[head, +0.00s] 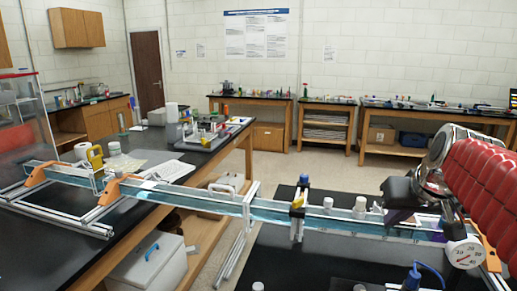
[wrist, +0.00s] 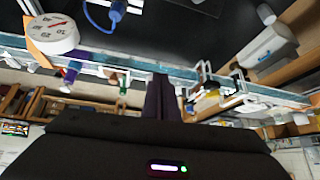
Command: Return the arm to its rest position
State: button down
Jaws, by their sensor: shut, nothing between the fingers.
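My arm, with a red ribbed sleeve (head: 480,185) and a metal wrist housing, reaches in from the right edge of the head view. My gripper (head: 396,217) is dark and hangs at the end of it, over or just in front of the right part of the extrusion frame's long water-filled channel (head: 225,202). In the wrist view the two dark fingers of my gripper (wrist: 161,78) are together with nothing between them. That view is turned upside down. The channel (wrist: 130,62) runs across it behind the fingertips. I cannot tell the exact gap between fingers and channel.
A round dial gauge (head: 465,254) stands at the channel's right end, close below my arm. A clamp post with a blue cap (head: 302,182) and small white cylinders (head: 360,204) are along the channel. A blue fitting with a cable (head: 412,277) is at the front. The floor (head: 275,172) behind is open.

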jog(key=s+a+f+n, duration=0.1)
jog(key=s+a+f, duration=0.5)
jog(key=s, duration=0.3)
jog(key=s+a+f+g, duration=0.1)
jog(key=s+a+f, duration=0.6)
jog(key=s+a, duration=0.1)
jog(key=shift+s+a+n+y, duration=0.3)
jog(key=shift+s+n, duration=0.1)
jog(key=shift+s, duration=0.15)
